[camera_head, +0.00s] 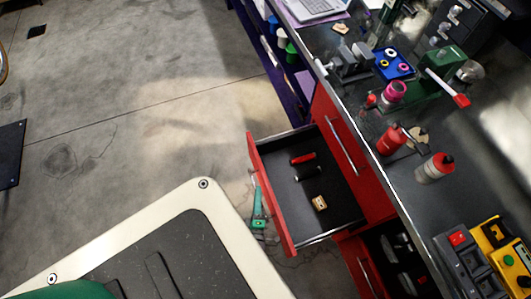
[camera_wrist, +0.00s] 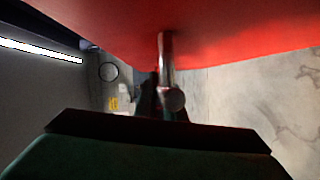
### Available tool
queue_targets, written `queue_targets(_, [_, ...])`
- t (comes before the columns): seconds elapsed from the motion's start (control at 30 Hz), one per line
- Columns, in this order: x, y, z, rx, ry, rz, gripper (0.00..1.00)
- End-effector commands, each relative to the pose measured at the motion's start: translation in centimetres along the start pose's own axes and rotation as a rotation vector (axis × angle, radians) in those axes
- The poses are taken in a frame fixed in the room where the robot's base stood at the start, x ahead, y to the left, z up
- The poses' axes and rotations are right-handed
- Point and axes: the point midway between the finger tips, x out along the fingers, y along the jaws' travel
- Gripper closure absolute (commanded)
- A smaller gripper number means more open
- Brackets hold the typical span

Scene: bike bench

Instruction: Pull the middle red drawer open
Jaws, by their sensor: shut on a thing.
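The red drawer (camera_head: 257,168) stands pulled well out from the bench, below a closed red drawer front (camera_head: 352,175). In it lie a red-handled item (camera_head: 302,158), a dark item (camera_head: 308,173) and a small tan block (camera_head: 320,203). My green gripper (camera_head: 258,208) is at the outer side of the open drawer's front. In the wrist view, the red front (camera_wrist: 230,30) fills the top and its metal handle bar (camera_wrist: 166,55) runs down to my gripper (camera_wrist: 162,118), which is shut on it. The far finger is mostly hidden.
Another drawer (camera_head: 365,275) with tools inside shows lower right, partly open. The concrete floor (camera_head: 150,100) to the left is largely clear.

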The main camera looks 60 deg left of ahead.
Motion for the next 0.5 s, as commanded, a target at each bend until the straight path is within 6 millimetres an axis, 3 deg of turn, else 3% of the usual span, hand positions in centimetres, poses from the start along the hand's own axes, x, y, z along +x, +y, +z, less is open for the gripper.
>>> queue_targets(0.3, [0.09,-0.03,-0.26,0.000,0.005,-0.001,1.00])
queue_targets(0.33, [0.09,-0.03,-0.26,0.000,0.005,-0.001,0.86])
queue_targets(0.4, [0.09,-0.03,-0.24,0.000,0.005,-0.001,0.72])
queue_targets(0.5, [0.06,-0.03,-0.18,0.000,0.003,-0.001,0.72])
